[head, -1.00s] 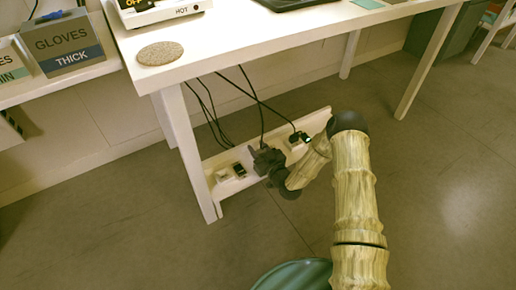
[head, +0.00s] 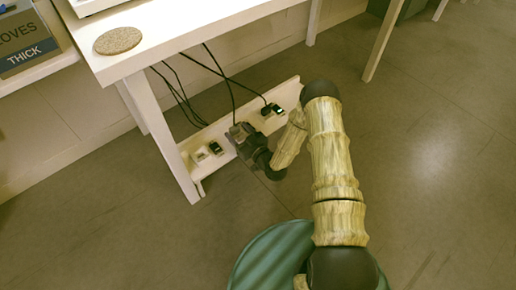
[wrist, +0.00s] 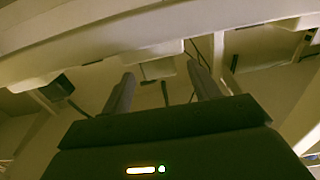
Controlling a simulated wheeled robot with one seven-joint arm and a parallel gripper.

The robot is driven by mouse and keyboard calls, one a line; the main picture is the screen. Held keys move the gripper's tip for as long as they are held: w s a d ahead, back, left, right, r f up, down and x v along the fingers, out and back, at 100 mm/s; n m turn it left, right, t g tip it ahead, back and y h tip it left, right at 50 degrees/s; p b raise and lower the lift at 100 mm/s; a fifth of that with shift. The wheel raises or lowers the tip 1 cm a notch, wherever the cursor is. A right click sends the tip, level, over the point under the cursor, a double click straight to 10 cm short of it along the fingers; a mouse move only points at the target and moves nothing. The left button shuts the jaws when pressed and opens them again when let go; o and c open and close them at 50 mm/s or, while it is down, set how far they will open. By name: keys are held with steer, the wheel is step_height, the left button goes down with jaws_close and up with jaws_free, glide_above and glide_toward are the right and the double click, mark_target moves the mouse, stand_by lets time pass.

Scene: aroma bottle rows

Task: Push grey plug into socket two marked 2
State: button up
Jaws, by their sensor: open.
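A pale socket strip (head: 187,148) runs low under the table. A white block (head: 200,155) and a small dark piece (head: 215,148) sit toward its left end. A black plug with a small green light (head: 272,109) sits toward its right end, with a cable rising from it. My gripper (head: 240,130) is at the middle of the strip and covers what is behind it. I cannot make out the grey plug or the number 2.
Dark cables (head: 180,95) hang behind the strip. The white table (head: 165,38) is above, with a round cork mat (head: 118,40) on its corner. A table leg (head: 160,140) stands at the strip's left. A grey gloves box (head: 22,45) is at far left. The floor in front is clear.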

steer(key=p+v, duration=0.5)
steer(key=v, duration=0.8)
steer(key=shift+w, duration=0.1)
